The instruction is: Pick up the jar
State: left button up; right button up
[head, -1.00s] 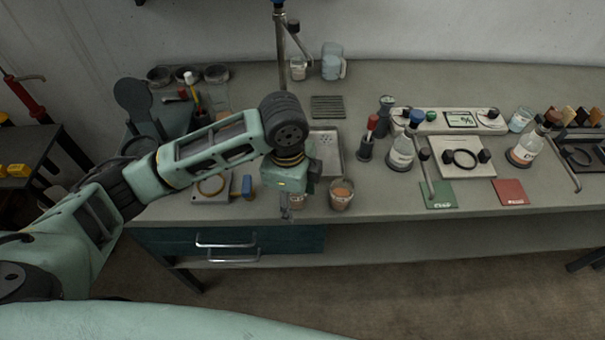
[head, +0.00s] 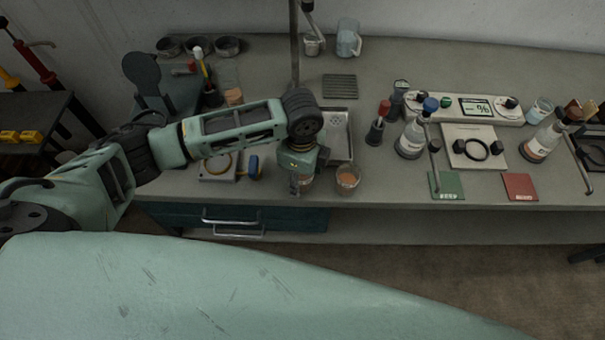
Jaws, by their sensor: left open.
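A small glass jar (head: 308,183) with orange-brown contents stands near the front edge of the bench, partly hidden by my left gripper. A similar open glass (head: 348,180) with orange contents stands just to its right, apart from it. My left gripper (head: 297,188) points down at the front edge, open, at the left side of the partly hidden jar. I cannot tell whether its fingers touch the jar or are around it. My right gripper is out of view.
A metal tray (head: 338,122) lies behind the two glasses. A tool with a blue handle (head: 253,168) lies left of the gripper. Flasks, including one with a blue stopper (head: 411,140), stand to the right. Green (head: 447,185) and red (head: 520,187) cards lie along the front.

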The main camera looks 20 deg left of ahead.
pick_arm(q)
jog(key=c, duration=1.2)
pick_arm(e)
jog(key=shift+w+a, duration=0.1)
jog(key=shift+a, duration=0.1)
pick_arm(q)
jog(key=shift+r, duration=0.1)
jog(key=shift+r+b, duration=0.35)
jog(key=shift+r, duration=0.3)
notch_tip(320, 180, up, 3)
jog(key=shift+f+b, duration=0.2)
jog(key=shift+b, duration=0.3)
jog(key=s+d+r+b, duration=0.2)
jog(key=d+r, duration=0.4)
jog(key=d, duration=0.5)
jog(key=shift+s+d+r+b, duration=0.15)
jog(key=shift+d+r+b, duration=0.05)
jog(key=shift+r+b, duration=0.25)
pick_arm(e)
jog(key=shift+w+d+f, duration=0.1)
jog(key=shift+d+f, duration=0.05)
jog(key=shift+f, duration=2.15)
